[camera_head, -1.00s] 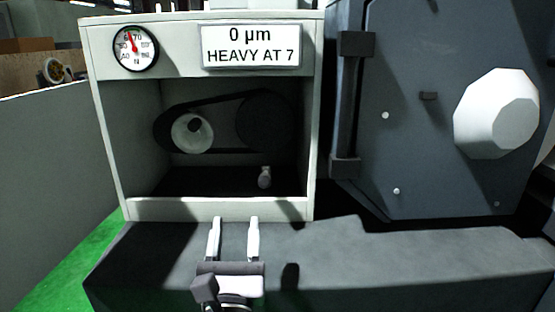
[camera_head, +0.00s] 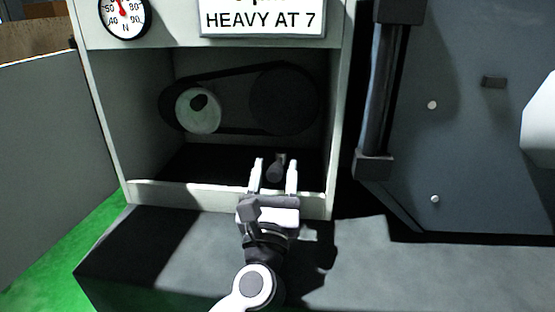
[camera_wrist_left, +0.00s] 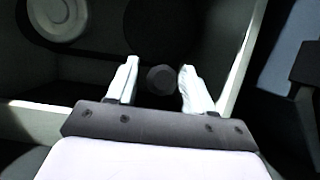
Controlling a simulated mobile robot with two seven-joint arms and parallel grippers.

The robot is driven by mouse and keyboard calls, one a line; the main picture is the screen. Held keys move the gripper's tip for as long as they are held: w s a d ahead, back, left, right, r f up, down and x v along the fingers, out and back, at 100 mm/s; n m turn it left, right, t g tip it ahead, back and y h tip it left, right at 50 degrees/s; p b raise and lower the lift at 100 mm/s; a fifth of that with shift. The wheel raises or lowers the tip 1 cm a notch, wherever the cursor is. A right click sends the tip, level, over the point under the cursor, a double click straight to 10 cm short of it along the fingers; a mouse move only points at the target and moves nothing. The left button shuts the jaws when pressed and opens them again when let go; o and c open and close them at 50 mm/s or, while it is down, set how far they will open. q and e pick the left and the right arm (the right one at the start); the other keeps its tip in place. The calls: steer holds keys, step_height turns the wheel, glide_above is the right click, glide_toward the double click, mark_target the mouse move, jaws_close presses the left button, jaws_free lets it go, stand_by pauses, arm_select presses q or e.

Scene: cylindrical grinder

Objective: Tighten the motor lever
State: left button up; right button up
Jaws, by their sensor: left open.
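The motor lever, a small grey knob-ended piece (camera_head: 277,168), stands on the dark floor of the cabinet opening, below the belt. In the left wrist view its round dark end (camera_wrist_left: 161,79) shows between the two fingers. My left gripper (camera_head: 273,174) is open at the cabinet's front lip, its white fingers pointing inward. In the head view the lever's end is between the fingertips or just beyond them; I cannot tell whether they touch it. In the left wrist view the gripper (camera_wrist_left: 158,80) has a gap on each side of the lever. My right gripper is not in view.
A belt (camera_head: 240,72) runs round a light pulley (camera_head: 198,110) and a dark pulley (camera_head: 284,99) above the lever. The pale cabinet frame (camera_head: 342,120) bounds the opening. A dark door (camera_head: 465,130) stands to the right. A grey ledge (camera_head: 400,272) lies in front.

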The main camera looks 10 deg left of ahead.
arm_select(q)
steer(key=shift+x, duration=1.35)
